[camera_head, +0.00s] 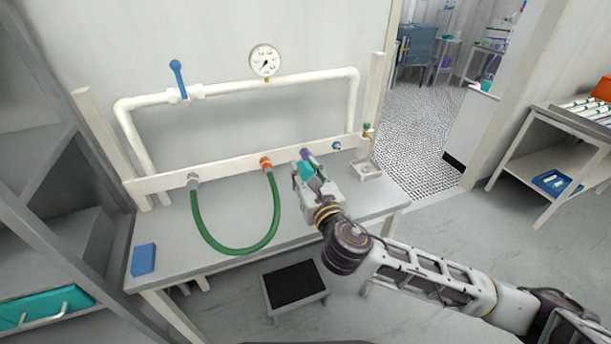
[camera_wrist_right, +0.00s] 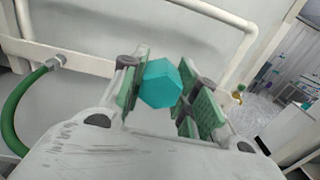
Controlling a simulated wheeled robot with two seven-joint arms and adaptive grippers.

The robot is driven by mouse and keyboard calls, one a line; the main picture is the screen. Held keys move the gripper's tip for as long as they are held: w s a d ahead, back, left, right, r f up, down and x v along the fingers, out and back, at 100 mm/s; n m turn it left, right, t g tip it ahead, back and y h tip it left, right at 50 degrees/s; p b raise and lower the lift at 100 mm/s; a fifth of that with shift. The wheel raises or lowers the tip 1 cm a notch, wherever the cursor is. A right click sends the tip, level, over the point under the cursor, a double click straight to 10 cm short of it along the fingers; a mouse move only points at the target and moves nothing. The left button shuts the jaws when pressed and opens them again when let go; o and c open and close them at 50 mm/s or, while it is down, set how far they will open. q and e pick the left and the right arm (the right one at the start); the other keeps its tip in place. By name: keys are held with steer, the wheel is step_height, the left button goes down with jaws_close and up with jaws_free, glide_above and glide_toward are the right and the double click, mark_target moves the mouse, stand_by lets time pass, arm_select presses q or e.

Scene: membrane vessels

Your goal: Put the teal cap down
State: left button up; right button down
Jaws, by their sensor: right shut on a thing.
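The teal cap (camera_wrist_right: 161,84) is a faceted, six-sided piece held between the green-padded fingers of my right gripper (camera_wrist_right: 165,98). In the head view the right gripper (camera_head: 306,170) is in front of the white rail (camera_head: 230,174), above the bench, and the teal cap (camera_head: 306,171) shows partly between its fingers. The gripper is shut on the cap. The cap looks clear of the bench top (camera_head: 290,222), though the exact height is hard to judge. My left gripper is not in view.
A green hose (camera_head: 237,252) loops from a grey fitting (camera_head: 193,181) to an orange fitting (camera_head: 266,164). A blue block (camera_head: 143,259) lies at the bench's left front. A small grey tray (camera_head: 368,171) sits under the brass tap (camera_head: 367,134). The bench's front middle is clear.

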mark_target(303, 164)
steer(key=shift+w+a+r+m+t+h, duration=0.15)
steer(key=shift+r+m+h, duration=0.45)
steer(key=shift+h, duration=0.35)
steer(key=shift+w+a+r+m+t+h, duration=0.1)
steer(key=shift+r+m+h, duration=0.5)
steer(key=shift+h, duration=0.3)
steer(key=shift+w+a+r+m+t+h, duration=0.15)
steer(key=shift+r+m+h, duration=0.4)
steer(key=shift+h, duration=0.4)
steer(key=shift+s, duration=0.1)
steer(key=shift+d+f+n+y, duration=0.2)
steer(key=shift+f+n+y, duration=0.05)
steer(key=shift+y, duration=0.25)
